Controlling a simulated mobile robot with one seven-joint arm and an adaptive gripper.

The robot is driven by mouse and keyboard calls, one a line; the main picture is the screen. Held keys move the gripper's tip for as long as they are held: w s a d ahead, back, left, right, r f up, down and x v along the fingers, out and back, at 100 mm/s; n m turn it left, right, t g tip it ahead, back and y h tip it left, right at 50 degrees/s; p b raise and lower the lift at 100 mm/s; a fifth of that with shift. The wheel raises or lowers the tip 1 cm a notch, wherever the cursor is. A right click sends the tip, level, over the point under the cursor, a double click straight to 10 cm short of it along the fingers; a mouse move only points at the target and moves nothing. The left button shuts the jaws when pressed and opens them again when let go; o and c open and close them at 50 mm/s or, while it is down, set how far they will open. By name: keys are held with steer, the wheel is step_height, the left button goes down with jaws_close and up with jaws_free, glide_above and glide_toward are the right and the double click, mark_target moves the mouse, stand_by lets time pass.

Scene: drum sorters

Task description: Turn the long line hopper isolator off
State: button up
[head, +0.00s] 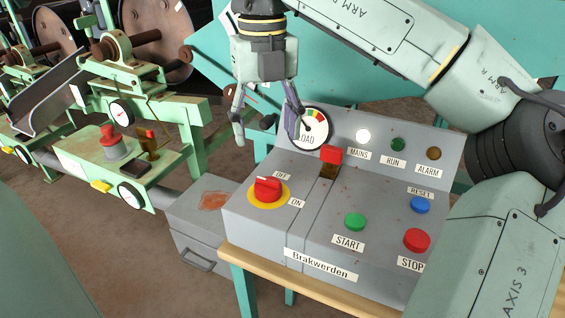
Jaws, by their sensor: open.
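A red rotary isolator knob (267,187) on a yellow ring sits at the left of a grey sloped control panel (320,218). An OFF label (283,175) is at its upper right and an ON label (298,202) at its lower right. I cannot tell which label the knob points to. The panel's nameplate (321,265) reads "Brakwerden"; I see no label reading long line hopper. My gripper (266,138) is open and empty, pointing down, above and behind the knob and apart from it. Its right finger overlaps the edge of the LOAD gauge (315,128) in the picture.
A red-tipped lever (330,157) stands on the panel. Green START (355,222), red STOP (417,239) and blue RESET (420,204) buttons are to its right. A green drum machine (135,165) with gauges and a red-topped control (109,142) stands left. A grey box (195,240) sits beside the panel.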

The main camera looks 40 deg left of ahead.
mark_target(267, 178)
steer(key=f, duration=0.5)
steer(key=f+p, duration=0.1)
steer(key=f, duration=0.4)
steer(key=shift+s+f, duration=0.2)
steer(key=shift+f, duration=0.15)
steer(key=c, duration=1.1)
steer(key=shift+c, duration=0.2)
